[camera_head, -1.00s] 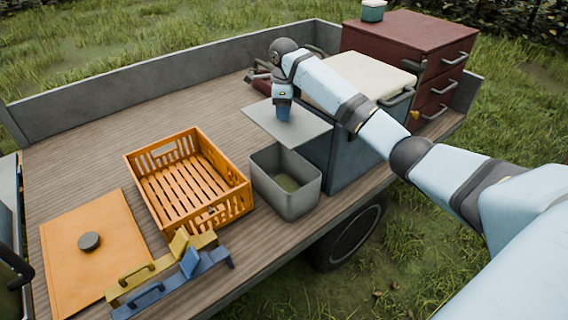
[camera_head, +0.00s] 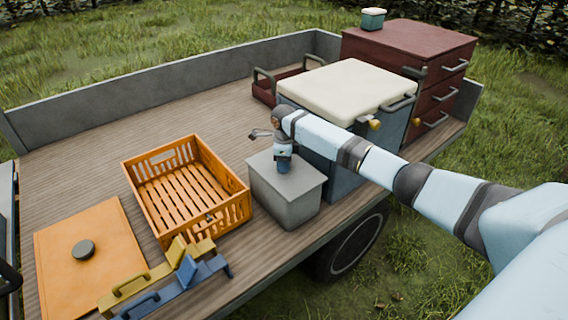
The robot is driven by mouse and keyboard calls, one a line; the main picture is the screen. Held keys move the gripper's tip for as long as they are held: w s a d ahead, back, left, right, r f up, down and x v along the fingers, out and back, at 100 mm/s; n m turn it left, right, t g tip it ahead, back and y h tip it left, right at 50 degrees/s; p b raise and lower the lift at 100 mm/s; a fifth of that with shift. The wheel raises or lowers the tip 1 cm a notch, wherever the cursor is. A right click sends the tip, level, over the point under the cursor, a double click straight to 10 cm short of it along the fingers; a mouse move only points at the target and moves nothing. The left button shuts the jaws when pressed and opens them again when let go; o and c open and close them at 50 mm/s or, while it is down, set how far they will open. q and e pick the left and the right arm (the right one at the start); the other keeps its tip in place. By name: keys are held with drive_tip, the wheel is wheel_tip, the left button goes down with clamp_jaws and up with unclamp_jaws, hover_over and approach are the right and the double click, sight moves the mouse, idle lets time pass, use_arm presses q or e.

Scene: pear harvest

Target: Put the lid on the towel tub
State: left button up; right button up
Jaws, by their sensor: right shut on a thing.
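The towel tub (camera_head: 291,210) is a grey box on the trailer bed, right of the orange crate. The flat grey lid (camera_head: 305,185) lies over the tub's top and covers its opening, so the inside is hidden. My right gripper (camera_head: 283,166) is above the lid, shut on the lid's handle, which the fingers hide. The lid appears seated on the rim, though a small gap cannot be ruled out. My left gripper is not in view.
An empty orange crate (camera_head: 245,208) stands just left of the tub. A blue cooler with a cream top (camera_head: 345,88) stands close behind it. An orange board (camera_head: 90,285) and blue and yellow tools (camera_head: 176,262) lie at the front left. A red drawer cabinet (camera_head: 405,48) is at the back.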

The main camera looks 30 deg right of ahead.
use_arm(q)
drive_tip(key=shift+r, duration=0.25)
use_arm(e)
drive_tip(key=shift+f+p, duration=0.3)
drive_tip(key=shift+p, duration=0.2)
drive_tip(key=o, duration=1)
drive_tip(key=shift+c, duration=0.2)
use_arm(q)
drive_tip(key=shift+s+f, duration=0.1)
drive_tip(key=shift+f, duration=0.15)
